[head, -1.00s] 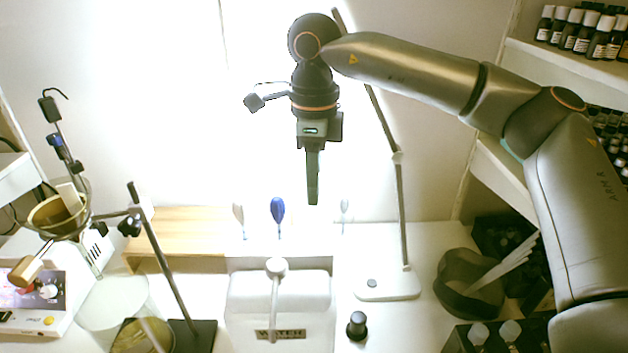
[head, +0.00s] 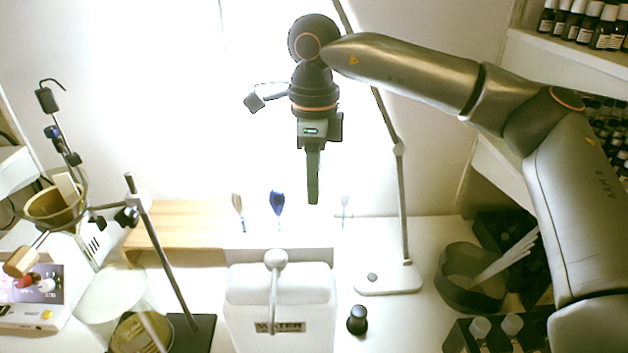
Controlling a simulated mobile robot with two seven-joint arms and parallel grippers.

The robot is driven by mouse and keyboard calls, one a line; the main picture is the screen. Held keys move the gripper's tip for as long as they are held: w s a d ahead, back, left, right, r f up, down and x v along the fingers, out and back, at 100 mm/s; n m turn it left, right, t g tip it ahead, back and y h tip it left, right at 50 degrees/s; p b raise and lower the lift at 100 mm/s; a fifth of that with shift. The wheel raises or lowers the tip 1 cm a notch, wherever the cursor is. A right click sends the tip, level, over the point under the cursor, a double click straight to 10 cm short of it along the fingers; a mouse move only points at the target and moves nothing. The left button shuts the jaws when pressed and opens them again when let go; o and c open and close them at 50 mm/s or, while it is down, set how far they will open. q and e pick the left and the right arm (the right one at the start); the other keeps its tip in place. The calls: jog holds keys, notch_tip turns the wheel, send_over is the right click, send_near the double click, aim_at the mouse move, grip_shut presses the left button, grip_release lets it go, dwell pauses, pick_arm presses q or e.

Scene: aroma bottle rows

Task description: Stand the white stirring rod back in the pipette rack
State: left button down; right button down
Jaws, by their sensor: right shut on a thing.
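My right gripper (head: 313,199) hangs down in the upper middle of the head view, seen edge-on in front of the bright wall. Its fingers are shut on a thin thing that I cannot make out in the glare. The white stirring rod does not stand out anywhere in the view. The pipette rack (head: 300,241) is a white, washed-out block behind the water tank. A tan-bulbed, a blue-bulbed and a pale pipette rise from it. The gripper's tip appears above the rack, between the blue and pale pipettes. My left gripper is not in view.
A white water tank (head: 245,303) with a knobbed lever stands in front of the rack. A lamp base (head: 388,279) and a black knob (head: 357,320) are to its right. A stand (head: 165,262) with a funnel is at left. A dark strip holder (head: 470,290) is at right.

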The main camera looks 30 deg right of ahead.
jog(key=shift+f+b, duration=0.45)
jog(key=shift+f, duration=0.4)
jog(key=c, duration=0.7)
grip_release()
jog(key=shift+r, duration=0.15)
jog(key=shift+r+p, duration=2)
jog(key=shift+r, duration=0.4)
jog(key=shift+r, duration=0.1)
